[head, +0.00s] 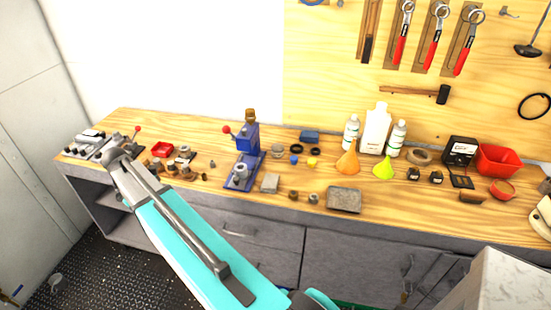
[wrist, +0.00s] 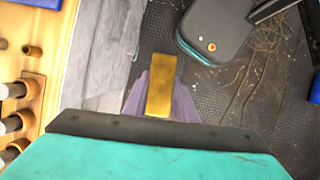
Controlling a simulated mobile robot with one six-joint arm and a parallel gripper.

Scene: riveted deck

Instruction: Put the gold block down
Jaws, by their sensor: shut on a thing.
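The gold block (wrist: 160,84) is a plain upright rectangle in the middle of the wrist view. My gripper (wrist: 160,103) is shut on it, with one purplish finger along each side of its lower part. The block's upper part stands out past the fingers. Dark riveted deck (wrist: 225,95) shows behind and to the right of it, with no surface seen touching it. In the head view my teal arm reaches over the left part of the bench; the gripper and block cannot be made out there.
Grey drawers (head: 240,230) stand below.

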